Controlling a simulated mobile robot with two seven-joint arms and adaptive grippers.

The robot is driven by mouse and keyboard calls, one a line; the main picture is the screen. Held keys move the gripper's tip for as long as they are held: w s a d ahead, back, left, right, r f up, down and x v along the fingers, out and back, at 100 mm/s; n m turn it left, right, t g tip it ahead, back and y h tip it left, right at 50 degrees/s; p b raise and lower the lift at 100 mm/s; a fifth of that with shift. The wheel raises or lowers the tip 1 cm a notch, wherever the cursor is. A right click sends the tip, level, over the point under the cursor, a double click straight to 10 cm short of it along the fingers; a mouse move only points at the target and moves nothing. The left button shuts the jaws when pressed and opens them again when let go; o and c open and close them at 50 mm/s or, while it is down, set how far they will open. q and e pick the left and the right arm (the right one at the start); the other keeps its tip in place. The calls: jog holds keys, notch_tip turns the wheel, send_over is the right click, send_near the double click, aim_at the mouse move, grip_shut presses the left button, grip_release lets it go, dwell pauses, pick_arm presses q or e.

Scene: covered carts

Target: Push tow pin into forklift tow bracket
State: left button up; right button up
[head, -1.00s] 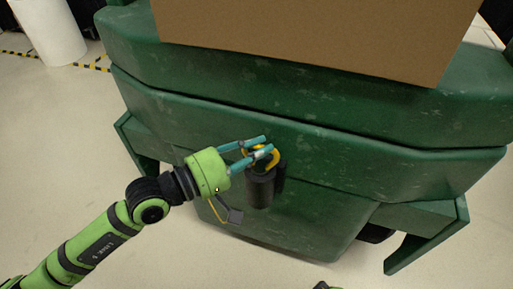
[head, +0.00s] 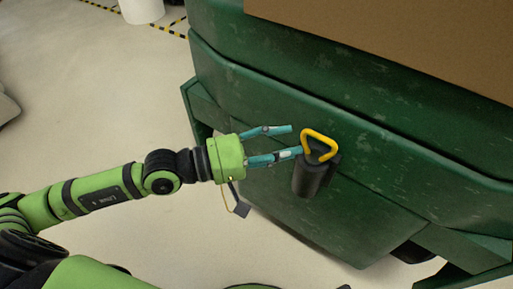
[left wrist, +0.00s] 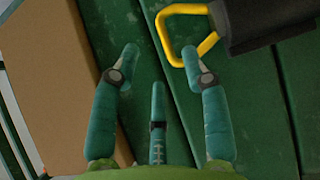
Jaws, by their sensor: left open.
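The tow pin's yellow looped handle (head: 320,146) stands at the top of the black tow bracket (head: 310,178) on the green vehicle's face. The pin's shaft is hidden, so its depth cannot be told. My left gripper (head: 295,140) is open and empty just left of the handle, its teal fingers pointing towards it. In the left wrist view the yellow handle (left wrist: 164,28) lies ahead, with one fingertip of the gripper (left wrist: 160,52) overlapping its edge; contact cannot be told. The black bracket (left wrist: 265,22) is at the upper right there. My right gripper is not in view.
The green vehicle body (head: 290,90) fills the right side, with a brown cardboard box (head: 400,40) on top. Open pale floor (head: 100,110) lies to the left, with a white cylinder (head: 142,8) and yellow-black tape farther back.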

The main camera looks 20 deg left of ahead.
pick_arm(q)
jog(key=shift+v, duration=2.55)
